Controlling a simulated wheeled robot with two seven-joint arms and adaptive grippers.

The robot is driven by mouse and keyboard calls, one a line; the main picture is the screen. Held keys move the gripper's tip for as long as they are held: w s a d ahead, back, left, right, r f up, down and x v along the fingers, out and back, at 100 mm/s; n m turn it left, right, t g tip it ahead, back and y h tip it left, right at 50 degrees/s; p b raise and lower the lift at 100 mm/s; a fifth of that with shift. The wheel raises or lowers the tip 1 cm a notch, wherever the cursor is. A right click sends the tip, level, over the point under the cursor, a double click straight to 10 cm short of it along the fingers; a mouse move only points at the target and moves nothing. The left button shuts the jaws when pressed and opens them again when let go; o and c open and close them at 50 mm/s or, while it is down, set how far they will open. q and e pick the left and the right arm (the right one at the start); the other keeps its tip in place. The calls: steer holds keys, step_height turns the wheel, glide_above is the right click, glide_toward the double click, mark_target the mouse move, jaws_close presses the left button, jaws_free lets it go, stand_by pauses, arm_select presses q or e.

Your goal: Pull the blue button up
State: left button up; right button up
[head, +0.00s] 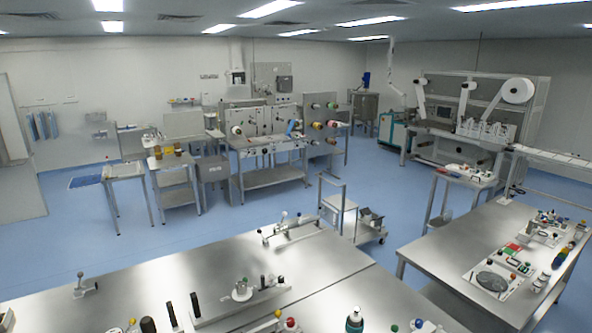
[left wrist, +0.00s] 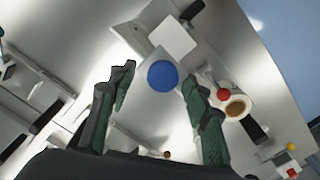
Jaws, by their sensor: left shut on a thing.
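The blue button (left wrist: 162,76) is a round blue knob in the middle of the left wrist view. The contact of the pads with the knob is hard to see at this angle. The knob's stem and mount are hidden behind it. I cannot make out the blue button or my left gripper in the head view. My right gripper is in neither view.
A white block (left wrist: 171,37) lies beyond the knob. A red ball knob (left wrist: 223,94) and a white cylinder with a brown top (left wrist: 237,107) stand close to the right finger. In the head view, the steel table (head: 130,285) has bare areas between several levers and knobs.

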arm_select(q)
steer(key=shift+w+r, duration=0.1)
steer(key=shift+r, duration=1)
stand_by(0.3)
steer(key=o, duration=1.4)
steer(key=shift+r+p, duration=0.85)
steer(key=shift+r, duration=2.1)
